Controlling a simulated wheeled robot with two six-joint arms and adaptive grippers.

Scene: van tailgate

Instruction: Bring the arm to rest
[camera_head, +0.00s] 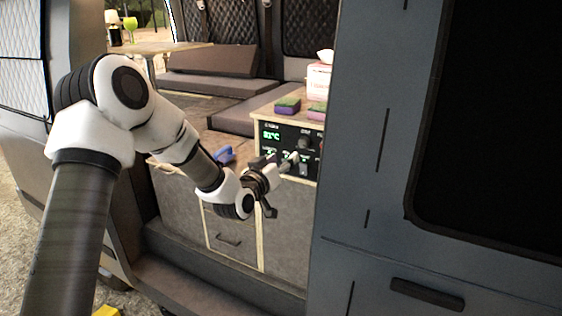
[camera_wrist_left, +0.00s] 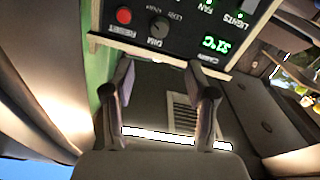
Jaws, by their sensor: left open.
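My left arm comes in from the left of the head view, bent at the elbow. Its left gripper (camera_head: 282,184) is in front of the cabinet, just below and in front of the black control panel (camera_head: 268,151). In the left wrist view the two fingers of the left gripper (camera_wrist_left: 160,84) stand apart with nothing between them. The control panel shows there too (camera_wrist_left: 182,22), beyond the fingertips, with a red button (camera_wrist_left: 123,15), a dark knob (camera_wrist_left: 158,29) and green lit text. My right gripper is not in view.
The grey cabinet (camera_head: 284,235) with a drawer is close behind the gripper. Sponges (camera_head: 287,105) and a tissue box (camera_head: 319,80) stand on the counter. A blue object (camera_head: 224,155) lies left of the panel. The van's side wall (camera_head: 365,200) bounds the right.

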